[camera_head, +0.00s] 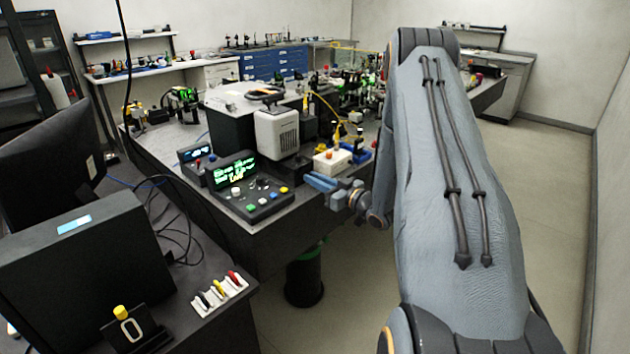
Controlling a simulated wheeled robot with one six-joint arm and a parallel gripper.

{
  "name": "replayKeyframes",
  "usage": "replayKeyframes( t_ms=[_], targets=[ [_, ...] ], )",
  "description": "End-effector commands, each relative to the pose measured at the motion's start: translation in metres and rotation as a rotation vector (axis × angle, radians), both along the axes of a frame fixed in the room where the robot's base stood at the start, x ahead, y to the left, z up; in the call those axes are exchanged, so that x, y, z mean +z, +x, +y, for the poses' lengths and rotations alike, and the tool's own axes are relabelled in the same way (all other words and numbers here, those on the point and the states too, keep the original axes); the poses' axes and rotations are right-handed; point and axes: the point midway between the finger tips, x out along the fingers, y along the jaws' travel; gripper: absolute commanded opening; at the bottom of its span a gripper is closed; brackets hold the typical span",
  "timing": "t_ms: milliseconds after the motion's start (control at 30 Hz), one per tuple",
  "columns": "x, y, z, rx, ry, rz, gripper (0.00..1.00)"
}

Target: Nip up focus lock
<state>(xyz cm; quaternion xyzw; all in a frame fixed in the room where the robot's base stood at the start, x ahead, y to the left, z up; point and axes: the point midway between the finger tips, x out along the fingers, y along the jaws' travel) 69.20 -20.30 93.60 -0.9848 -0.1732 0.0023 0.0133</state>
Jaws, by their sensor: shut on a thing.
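My gripper (322,184) has blue fingers and points left at the right edge of the dark bench, just right of a control box with a green display. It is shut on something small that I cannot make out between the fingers. I cannot pick out the focus lock for certain. A white box with an orange knob (329,156) sits just behind the gripper on the bench, apart from it as far as I can tell.
The control box (262,205) with coloured buttons stands left of the gripper. A pale grey unit (277,132) stands behind it. A black bin (304,280) is on the floor below. A monitor (45,140) and a dark case (75,265) fill the near left. Floor at right is clear.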

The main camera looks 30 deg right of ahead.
Motion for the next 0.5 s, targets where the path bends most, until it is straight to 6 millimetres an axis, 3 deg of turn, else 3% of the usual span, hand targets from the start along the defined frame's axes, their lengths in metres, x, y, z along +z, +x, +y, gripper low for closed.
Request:
replayKeyframes(
  t_ms=[500],
  targets=[
    [-0.0007, -0.0006, -0.0003, -0.002, 0.461, 0.169, 0.0]
  ],
)
